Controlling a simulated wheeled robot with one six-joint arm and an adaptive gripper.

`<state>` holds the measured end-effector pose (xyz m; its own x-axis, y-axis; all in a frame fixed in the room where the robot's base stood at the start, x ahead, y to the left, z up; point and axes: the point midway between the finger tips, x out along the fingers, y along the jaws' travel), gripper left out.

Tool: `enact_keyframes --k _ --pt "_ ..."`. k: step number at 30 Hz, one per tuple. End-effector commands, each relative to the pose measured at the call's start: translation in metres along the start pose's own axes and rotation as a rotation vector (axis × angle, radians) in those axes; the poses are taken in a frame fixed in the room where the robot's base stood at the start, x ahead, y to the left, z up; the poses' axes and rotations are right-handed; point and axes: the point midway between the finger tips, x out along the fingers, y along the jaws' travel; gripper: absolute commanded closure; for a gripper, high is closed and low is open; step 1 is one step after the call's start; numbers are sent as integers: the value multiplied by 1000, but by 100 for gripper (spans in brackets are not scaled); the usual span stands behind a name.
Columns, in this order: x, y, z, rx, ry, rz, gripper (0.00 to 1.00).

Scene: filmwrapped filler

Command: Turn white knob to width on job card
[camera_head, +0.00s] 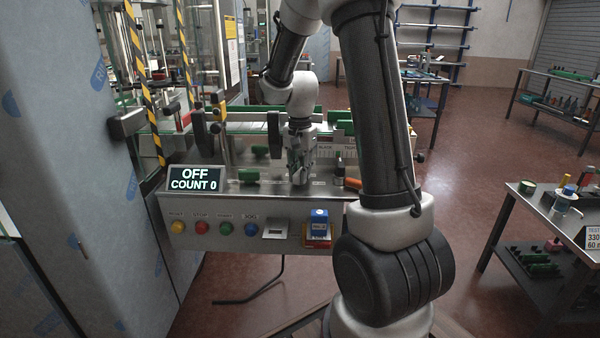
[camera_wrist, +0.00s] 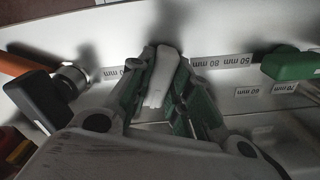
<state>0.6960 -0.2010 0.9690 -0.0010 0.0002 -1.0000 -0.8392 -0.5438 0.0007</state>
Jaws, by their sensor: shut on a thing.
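My gripper (camera_head: 299,176) reaches down onto the machine's panel in the head view. In the wrist view my gripper (camera_wrist: 160,108) has its green-padded fingers closed on both sides of the elongated white knob (camera_wrist: 162,72). Which label the knob points to I cannot tell. In the head view the fingers hide the knob. A card (camera_head: 592,238) at the right edge reads partly "330" and "60", cut off by the frame; whether it is the job card is unclear.
A green knob (camera_wrist: 290,65) sits right of my fingers in the wrist view, and an orange handle (camera_wrist: 22,64) and black block (camera_wrist: 45,100) left. The display (camera_head: 194,179) reads OFF, COUNT 0. Coloured buttons (camera_head: 226,229) line the front panel. A side table (camera_head: 520,205) stands right.

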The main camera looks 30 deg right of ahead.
Motion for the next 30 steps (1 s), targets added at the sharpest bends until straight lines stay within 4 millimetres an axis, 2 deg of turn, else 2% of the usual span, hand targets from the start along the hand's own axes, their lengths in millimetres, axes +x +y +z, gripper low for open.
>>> enact_keyframes --k 9,24,25,28,30 --pt "-1 -1 -1 106 3 -3 100" --pt "-1 -1 -1 122 3 -3 100" --pt "-1 -1 -1 122 3 -3 77" --pt "-1 -1 -1 122 3 -3 59" --pt "-1 -1 -1 122 2 -2 59"
